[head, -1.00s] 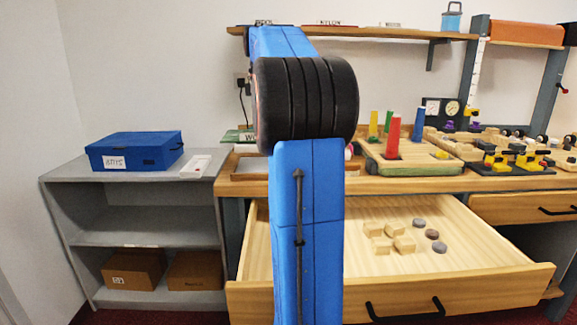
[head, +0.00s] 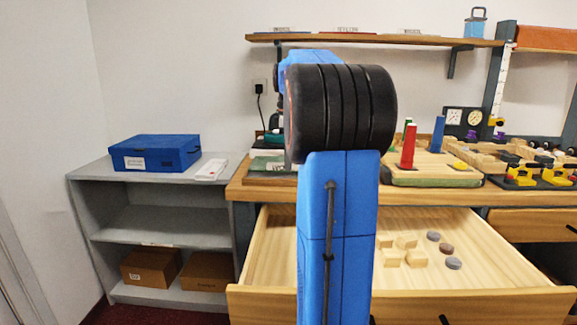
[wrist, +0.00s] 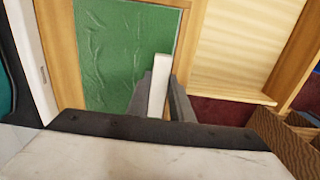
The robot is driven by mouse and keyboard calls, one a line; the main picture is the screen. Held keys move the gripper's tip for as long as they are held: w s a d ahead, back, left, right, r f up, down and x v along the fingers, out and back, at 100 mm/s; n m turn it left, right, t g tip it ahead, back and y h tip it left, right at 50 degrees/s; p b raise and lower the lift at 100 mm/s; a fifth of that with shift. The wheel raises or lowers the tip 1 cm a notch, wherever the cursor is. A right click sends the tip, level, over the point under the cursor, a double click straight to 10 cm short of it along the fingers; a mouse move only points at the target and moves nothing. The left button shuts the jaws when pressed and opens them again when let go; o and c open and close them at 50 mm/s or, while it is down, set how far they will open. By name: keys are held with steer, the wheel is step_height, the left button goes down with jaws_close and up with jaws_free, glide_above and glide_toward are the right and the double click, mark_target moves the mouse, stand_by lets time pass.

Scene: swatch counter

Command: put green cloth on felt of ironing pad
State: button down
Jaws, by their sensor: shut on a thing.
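A wrinkled green cloth (wrist: 125,50) fills much of the upper left of the wrist view, bordered by pale wood. A thin grey edge shows at its top right, perhaps felt of the pad; how much pad lies under the cloth is hidden. My gripper (wrist: 161,92) is shut on a narrow white strip (wrist: 160,78) at the cloth's lower right. I cannot tell whether the strip is joined to the cloth, or whether the cloth rests or hangs just above. In the head view my arm hides my gripper; a green patch (head: 268,163) shows left of it.
An open drawer (head: 400,302) with blocks (head: 406,243) and round discs sticks out below the counter. A grey shelf (head: 90,172) with a blue box (head: 155,152) stands left. Peg boards and toys crowd the counter's right. A wall shelf (head: 375,40) hangs above.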

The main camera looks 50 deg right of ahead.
steer(key=shift+f, duration=0.95)
steer(key=shift+f, duration=0.1)
steer(key=c, duration=1.6)
jaws_free()
steer(key=shift+o, duration=0.2)
step_height(320, 180, up, 12)
